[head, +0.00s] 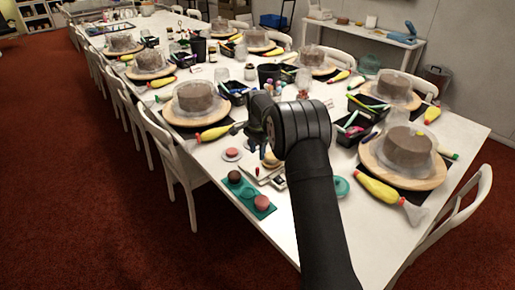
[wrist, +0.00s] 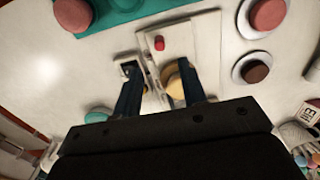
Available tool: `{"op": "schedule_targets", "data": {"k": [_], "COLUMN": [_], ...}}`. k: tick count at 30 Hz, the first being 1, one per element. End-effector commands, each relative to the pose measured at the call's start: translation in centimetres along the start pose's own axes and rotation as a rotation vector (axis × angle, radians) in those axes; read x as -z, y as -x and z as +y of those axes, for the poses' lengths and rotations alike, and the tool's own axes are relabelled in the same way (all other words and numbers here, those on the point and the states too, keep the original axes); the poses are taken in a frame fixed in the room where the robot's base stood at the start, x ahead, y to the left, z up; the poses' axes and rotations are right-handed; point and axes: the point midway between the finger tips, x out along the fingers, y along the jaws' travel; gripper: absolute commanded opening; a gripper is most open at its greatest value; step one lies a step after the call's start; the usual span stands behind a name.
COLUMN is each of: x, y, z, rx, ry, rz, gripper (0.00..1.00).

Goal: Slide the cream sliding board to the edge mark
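A cream board (wrist: 205,35) lies flat on the white table, with a small red knob (wrist: 159,43) and a tan round piece (wrist: 172,82) on it. In the head view the board (head: 258,178) shows beyond the teal tray, partly hidden by my arm. My gripper (wrist: 157,70) is over the board's near part, its two dark fingers apart around the tan piece's area. I cannot tell whether the fingers touch the board. A narrow pale piece with a dark slot (wrist: 133,66) is by the left finger. In the head view my gripper (head: 264,152) is mostly hidden. I cannot make out the edge mark.
A teal tray (head: 243,184) with pink and brown rounds lies near the table's edge. Small white plates (head: 232,155) with rounds stand beyond the board. A teal round lid (head: 340,186) is right of my arm. Turntables with cakes (head: 410,150) line the table.

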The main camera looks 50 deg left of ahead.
Motion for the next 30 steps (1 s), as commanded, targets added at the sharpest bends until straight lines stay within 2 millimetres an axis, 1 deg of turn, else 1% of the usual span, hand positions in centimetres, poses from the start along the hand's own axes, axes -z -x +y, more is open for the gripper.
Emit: {"op": "schedule_targets", "data": {"k": [3,20,23,24,26,30], "x": [0.0,0.0,0.0,0.0,0.0,0.0], "y": [-1.5,-8.3,-8.0,-8.1,-8.1,-8.1], "z": [0.1,0.1,0.0,0.0,0.1,0.1], "rx": [-0.003,-0.002,0.000,0.000,0.000,-0.001], "ry": [0.001,0.002,0.002,0.002,0.002,0.002], "rz": [-0.001,-0.001,0.000,0.000,0.000,0.000], "gripper": [0.38,0.38,0.20,0.13,0.02,0.02]}}
